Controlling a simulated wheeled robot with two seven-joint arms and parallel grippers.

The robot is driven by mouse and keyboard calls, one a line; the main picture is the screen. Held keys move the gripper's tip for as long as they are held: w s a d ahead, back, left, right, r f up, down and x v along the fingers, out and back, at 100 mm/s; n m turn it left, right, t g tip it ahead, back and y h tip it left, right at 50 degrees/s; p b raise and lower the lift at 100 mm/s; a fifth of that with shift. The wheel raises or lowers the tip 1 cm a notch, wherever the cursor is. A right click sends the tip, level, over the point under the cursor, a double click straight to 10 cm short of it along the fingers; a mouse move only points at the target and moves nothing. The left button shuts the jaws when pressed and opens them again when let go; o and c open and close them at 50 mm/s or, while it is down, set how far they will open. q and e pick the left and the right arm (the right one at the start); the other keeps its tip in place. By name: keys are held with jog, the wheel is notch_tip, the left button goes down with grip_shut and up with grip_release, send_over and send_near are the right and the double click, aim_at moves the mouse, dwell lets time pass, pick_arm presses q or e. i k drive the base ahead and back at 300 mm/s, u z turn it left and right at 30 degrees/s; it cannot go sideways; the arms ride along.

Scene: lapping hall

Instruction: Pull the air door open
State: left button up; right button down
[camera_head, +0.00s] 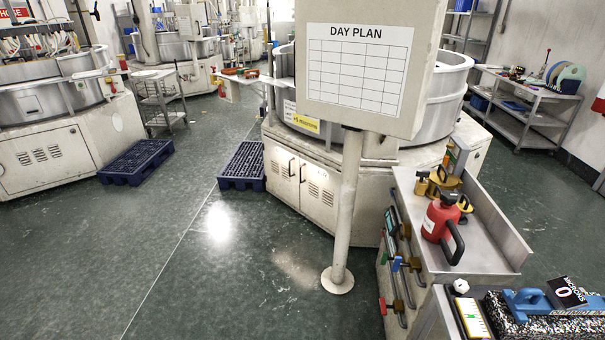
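No door marked as the air door can be made out. The nearest lapping machine has a cream cabinet with louvred doors (303,185) in its base, below a yellow label. They have dark vertical handles (291,168) and look shut. Another cream machine at the left has a louvred cabinet front (45,158), which also looks shut. Neither of my grippers is in view.
A post (347,215) with a day plan board (365,65) stands before the near machine. A metal cart (490,225) with a red can (440,218) is at the right. Blue pallets (137,160) lie on the floor. The green floor (215,270) in front is clear.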

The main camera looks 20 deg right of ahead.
aim_at(320, 183)
jog(key=i, duration=3.6)
jog(key=z, duration=2.65)
